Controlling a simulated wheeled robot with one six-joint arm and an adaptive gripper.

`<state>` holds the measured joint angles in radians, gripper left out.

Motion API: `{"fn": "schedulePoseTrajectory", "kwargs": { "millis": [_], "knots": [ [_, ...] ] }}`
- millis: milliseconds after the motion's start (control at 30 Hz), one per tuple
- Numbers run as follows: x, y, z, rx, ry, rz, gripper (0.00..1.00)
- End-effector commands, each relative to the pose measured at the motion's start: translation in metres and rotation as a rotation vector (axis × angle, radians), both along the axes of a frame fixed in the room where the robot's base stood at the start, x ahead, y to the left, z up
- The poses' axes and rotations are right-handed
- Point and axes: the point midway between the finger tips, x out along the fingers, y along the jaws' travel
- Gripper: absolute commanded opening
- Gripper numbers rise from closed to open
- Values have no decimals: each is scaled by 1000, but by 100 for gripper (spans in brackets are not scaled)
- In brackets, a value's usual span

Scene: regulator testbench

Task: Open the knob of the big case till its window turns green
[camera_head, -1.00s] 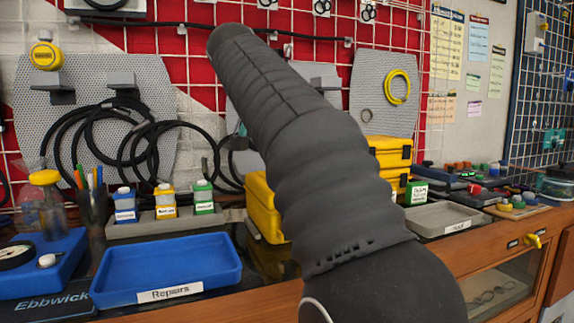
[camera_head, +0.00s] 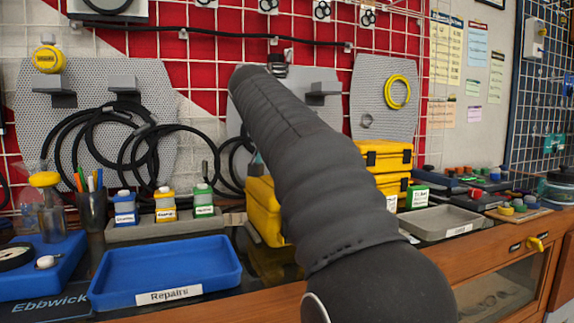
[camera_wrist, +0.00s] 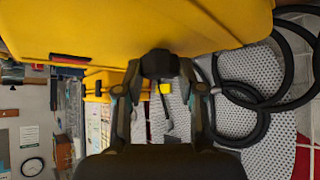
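The big yellow case (camera_wrist: 150,25) fills the top of the wrist view, very close. In the head view a yellow case (camera_head: 263,208) stands on the bench, partly hidden behind my arm. A dark, rounded knob (camera_wrist: 160,64) sticks out from the case's edge in the wrist view. My gripper (camera_wrist: 158,72) has its two fingers apart, one on each side of the knob. I cannot tell whether the fingers touch it. The gripper is hidden behind my arm in the head view. I cannot make out the window or its colour.
More yellow cases (camera_head: 388,157) are stacked to the right of my arm. A blue tray (camera_head: 165,273) labelled Repairs lies at the front left, and a grey tray (camera_head: 440,222) on the right. Black hoses (camera_head: 100,140) hang on the pegboard behind. Small bottles (camera_head: 165,203) stand left of the arm.

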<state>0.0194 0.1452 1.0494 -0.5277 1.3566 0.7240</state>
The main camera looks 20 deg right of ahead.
Motion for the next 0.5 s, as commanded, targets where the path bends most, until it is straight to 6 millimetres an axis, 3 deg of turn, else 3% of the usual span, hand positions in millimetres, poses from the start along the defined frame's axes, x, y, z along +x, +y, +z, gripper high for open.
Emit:
{"fn": "schedulePoseTrajectory", "kwargs": {
  "millis": [33, 100, 500],
  "knots": [
    [0, 0, 0, 0, 0, 0, 16],
    [0, 0, 0, 0, 0, 0, 4],
    [-1, -1, 0, 1, -1, 66, 4]
  ]
}}
